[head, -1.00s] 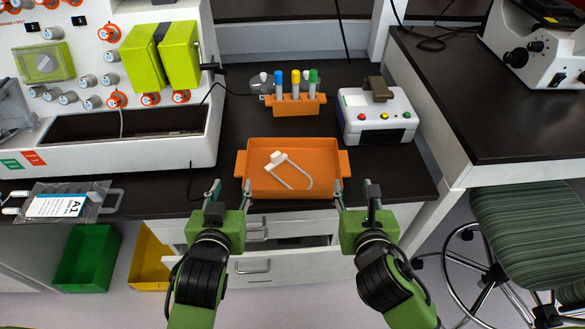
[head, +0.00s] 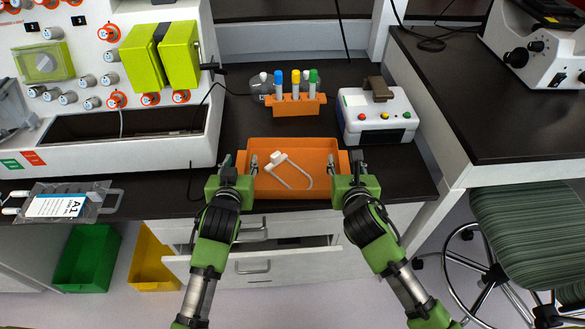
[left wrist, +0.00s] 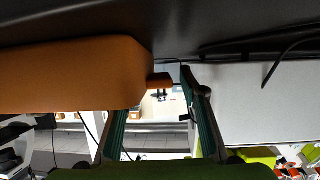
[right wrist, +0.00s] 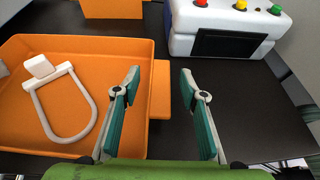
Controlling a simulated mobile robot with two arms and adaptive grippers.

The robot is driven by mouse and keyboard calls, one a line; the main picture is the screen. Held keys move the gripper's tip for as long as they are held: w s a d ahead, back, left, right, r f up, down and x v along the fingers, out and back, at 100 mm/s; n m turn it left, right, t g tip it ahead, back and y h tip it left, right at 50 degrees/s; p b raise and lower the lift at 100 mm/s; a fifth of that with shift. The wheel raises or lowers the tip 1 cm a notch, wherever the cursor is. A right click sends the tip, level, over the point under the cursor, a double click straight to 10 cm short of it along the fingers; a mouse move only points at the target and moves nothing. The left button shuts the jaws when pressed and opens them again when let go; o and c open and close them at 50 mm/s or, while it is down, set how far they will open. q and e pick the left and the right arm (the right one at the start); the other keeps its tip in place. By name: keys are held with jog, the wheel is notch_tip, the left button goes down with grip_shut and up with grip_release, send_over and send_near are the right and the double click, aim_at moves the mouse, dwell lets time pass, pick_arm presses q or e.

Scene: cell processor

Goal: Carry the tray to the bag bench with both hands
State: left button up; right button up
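The orange tray (head: 292,190) sits on the dark bench top, with a white looped clamp-like item (head: 286,168) lying in it. My left gripper (head: 240,163) is at the tray's left side; in the left wrist view the tray (left wrist: 70,75) fills the upper left and its side handle (left wrist: 159,81) shows between the open fingers. My right gripper (head: 344,163) is at the tray's right side. In the right wrist view its open fingers (right wrist: 160,78) stand either side of the tray's right handle (right wrist: 161,90). I cannot tell whether any finger touches a handle.
An orange tube rack (head: 295,104) and a white box with coloured buttons (head: 376,120) stand behind the tray. A white processor machine (head: 110,150) is at left, with a labelled bag (head: 58,205) near the front edge. A drawer (head: 270,264) below is partly open. A striped stool (head: 530,225) is at right.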

pick_arm(q)
jog(key=shift+w+f, duration=0.15)
jog(key=shift+w, duration=0.15)
pick_arm(e)
jog(key=shift+w+f, duration=0.15)
jog(key=shift+w, duration=0.15)
pick_arm(q)
grip_shut()
pick_arm(e)
grip_shut()
pick_arm(q)
jog(key=shift+r, duration=0.2)
pick_arm(e)
jog(key=shift+r, duration=0.2)
